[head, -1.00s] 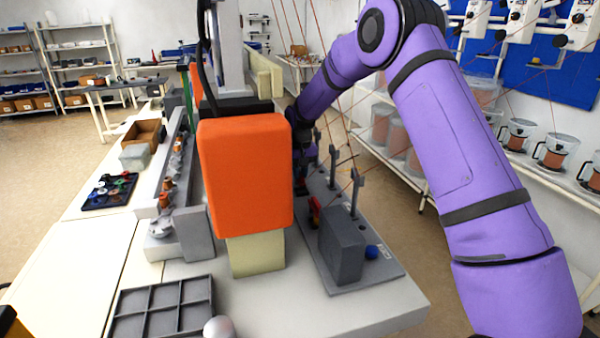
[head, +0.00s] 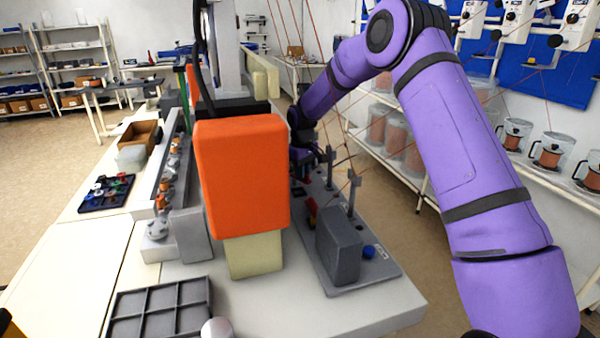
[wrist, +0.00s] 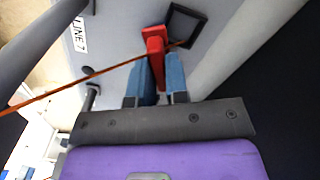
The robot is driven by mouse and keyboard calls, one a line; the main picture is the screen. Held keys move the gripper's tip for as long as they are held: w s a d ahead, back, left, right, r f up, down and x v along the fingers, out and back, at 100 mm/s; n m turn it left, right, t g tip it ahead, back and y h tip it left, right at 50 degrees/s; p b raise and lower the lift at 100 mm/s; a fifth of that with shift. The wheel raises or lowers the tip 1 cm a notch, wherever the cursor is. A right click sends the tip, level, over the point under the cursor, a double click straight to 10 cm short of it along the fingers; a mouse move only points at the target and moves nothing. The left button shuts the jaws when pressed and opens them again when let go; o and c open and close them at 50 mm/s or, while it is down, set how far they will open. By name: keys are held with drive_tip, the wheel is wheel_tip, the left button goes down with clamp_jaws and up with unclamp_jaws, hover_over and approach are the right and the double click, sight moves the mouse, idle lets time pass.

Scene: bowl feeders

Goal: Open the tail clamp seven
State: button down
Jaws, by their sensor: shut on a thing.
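In the wrist view a red clamp lever (wrist: 156,42) stands beside a black square frame on a grey plate (wrist: 120,40) labelled "LINE 7". My gripper (wrist: 157,80) has its two blue fingers on either side of the lever's lower end and is shut on it. An orange wire (wrist: 60,88) runs across the plate and passes by the lever to the frame.
The large orange block (head: 242,175) stands just left of my arm. Grey posts (head: 352,190), a dark grey box (head: 339,248) and a blue knob (head: 369,251) stand on the bench nearer me. Thin red wires rise above. A compartment tray (head: 160,310) lies at the front.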

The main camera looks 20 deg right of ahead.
drive_tip(key=shift+w+d+n, duration=0.15)
drive_tip(key=shift+d+n, duration=0.05)
drive_tip(key=shift+n, duration=0.5)
drive_tip(key=shift+w+d+n, duration=0.15)
drive_tip(key=shift+d+n, duration=0.05)
drive_tip(key=shift+n, duration=0.5)
drive_tip(key=c, duration=1.1)
unclamp_jaws()
wheel_tip(320, 180, up, 11)
drive_tip(key=shift+f, duration=0.1)
